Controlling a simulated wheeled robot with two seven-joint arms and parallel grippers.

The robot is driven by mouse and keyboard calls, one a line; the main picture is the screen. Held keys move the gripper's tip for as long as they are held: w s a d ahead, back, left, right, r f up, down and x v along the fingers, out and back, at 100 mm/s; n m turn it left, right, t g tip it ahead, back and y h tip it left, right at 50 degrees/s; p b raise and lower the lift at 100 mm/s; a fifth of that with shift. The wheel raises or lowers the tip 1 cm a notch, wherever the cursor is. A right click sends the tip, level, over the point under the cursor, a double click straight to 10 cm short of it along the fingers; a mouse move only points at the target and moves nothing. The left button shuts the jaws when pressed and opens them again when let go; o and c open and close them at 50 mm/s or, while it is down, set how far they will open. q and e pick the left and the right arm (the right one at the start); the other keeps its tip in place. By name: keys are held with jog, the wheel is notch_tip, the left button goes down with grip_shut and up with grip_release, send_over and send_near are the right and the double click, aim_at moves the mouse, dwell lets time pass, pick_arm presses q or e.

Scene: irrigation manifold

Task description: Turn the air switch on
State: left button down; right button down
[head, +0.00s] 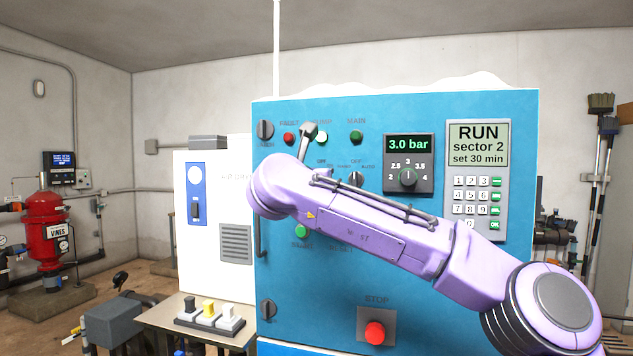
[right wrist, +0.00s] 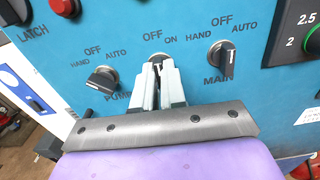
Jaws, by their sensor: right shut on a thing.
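The blue control panel (head: 450,290) fills the middle of the head view. In the right wrist view, my right gripper (right wrist: 157,66) is shut on a small rotary switch (right wrist: 158,57) marked OFF and ON, between the PUMP switch (right wrist: 102,79) and the MAIN switch (right wrist: 228,62). The fingers cover most of this switch, so its knob angle cannot be told. No label reading AIR is visible; the space below the switch is hidden. In the head view my purple right arm hides the fingers and this switch. My left gripper is not in view.
A pressure dial (head: 408,178) reading 3.0 bar and a keypad unit (head: 477,180) showing RUN sit right of the switches. A red STOP button (head: 375,333) is below. A white cabinet (head: 212,270) with a breaker stands left, behind a small table (head: 160,318).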

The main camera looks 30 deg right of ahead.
jog(key=shift+s+d+f+m+b, duration=0.1)
jog(key=shift+m+b, duration=3.95)
jog(key=shift+m, duration=0.15)
jog(key=c, duration=1.2)
grip_release()
jog(key=shift+s, duration=0.1)
